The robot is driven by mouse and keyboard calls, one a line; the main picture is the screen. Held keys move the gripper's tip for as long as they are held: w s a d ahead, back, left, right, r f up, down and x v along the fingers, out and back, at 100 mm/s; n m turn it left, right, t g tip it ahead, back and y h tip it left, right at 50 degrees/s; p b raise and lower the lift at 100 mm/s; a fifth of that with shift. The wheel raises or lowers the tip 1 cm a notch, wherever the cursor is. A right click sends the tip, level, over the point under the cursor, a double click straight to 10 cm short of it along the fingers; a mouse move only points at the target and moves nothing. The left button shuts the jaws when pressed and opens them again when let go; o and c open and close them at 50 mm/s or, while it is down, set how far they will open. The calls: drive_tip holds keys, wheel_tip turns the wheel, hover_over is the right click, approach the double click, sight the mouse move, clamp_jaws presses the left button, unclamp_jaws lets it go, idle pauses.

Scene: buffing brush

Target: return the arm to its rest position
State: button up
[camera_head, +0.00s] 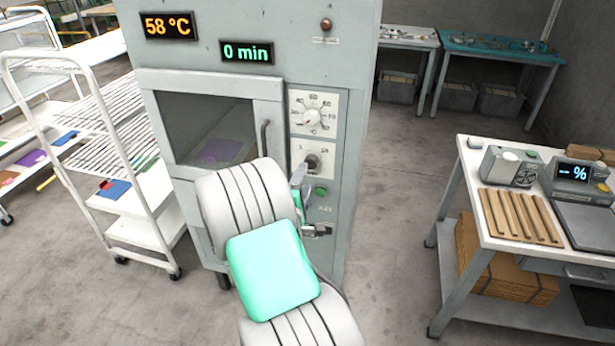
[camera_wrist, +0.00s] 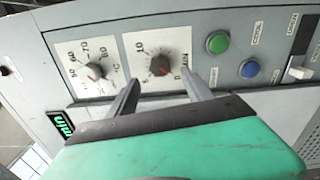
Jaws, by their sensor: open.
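My arm reaches out to the front of a grey oven cabinet (camera_head: 345,60). My gripper (camera_wrist: 162,84) is open and empty, its two fingers pointing at the control panel on either side of the timer knob (camera_wrist: 161,65). Whether a finger touches the knob, I cannot tell. In the head view my gripper (camera_head: 302,182) is partly hidden by my arm, just below the timer knob (camera_head: 312,161). The temperature knob (camera_head: 311,117) sits above it, and at left in the wrist view (camera_wrist: 95,71). The displays read 58 °C and 0 min.
The oven door (camera_head: 215,125) is shut, with a handle on its right side. A white wire rack trolley (camera_head: 150,207) stands close at left. A white table (camera_head: 480,160) with wooden strips and a meter stands at right. Bare floor lies between oven and table.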

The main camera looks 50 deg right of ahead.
drive_tip(key=shift+s+a, duration=0.15)
drive_tip(key=shift+a, duration=0.1)
